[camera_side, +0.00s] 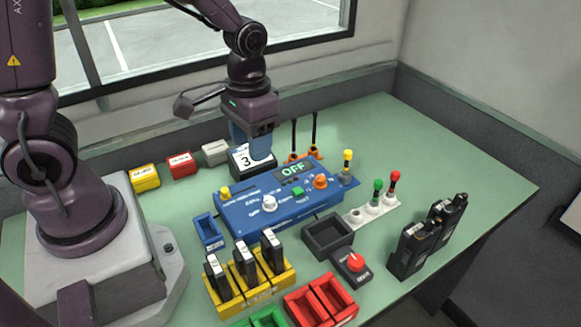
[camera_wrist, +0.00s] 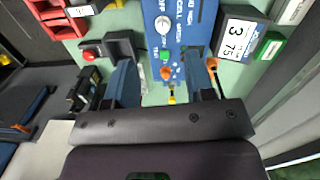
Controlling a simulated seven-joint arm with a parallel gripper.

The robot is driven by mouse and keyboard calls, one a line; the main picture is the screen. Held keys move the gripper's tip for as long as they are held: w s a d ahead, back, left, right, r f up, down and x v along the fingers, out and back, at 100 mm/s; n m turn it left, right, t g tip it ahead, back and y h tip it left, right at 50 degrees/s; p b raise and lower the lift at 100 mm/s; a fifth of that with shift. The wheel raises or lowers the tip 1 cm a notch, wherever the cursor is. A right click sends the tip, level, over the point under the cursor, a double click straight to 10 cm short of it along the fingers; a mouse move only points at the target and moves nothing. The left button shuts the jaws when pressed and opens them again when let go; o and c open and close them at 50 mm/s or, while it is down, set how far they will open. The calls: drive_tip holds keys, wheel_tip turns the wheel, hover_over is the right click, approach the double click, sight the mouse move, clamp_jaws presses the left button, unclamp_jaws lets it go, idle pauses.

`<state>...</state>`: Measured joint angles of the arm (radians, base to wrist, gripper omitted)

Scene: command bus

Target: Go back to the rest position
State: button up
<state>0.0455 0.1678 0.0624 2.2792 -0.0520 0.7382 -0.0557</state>
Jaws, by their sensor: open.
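My gripper (camera_side: 252,150) hangs, fingers down, over the back part of the table in the side view, above the back edge of a blue control panel (camera_side: 240,212). The labelled block (camera_wrist: 237,33) lies to the right, outside the fingers. The panel's display reads OFF.
Yellow (camera_side: 146,178), red (camera_side: 181,166) and white (camera_side: 215,152) blocks stand along the back. A yellow rack (camera_side: 252,292) holds several black modules. A black tray (camera_side: 328,236), red bins (camera_side: 321,303) and black radios (camera_side: 425,242) stand in front and right. The table's back right is clear.

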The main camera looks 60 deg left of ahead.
drive_tip(key=s+r+m+t, duration=0.1)
drive_tip(key=s+r+t, duration=0.5)
drive_tip(key=r, duration=0.9)
drive_tip(key=s, duration=0.2)
drive_tip(key=shift+s+r, duration=0.15)
drive_tip(key=shift+s, duration=0.2)
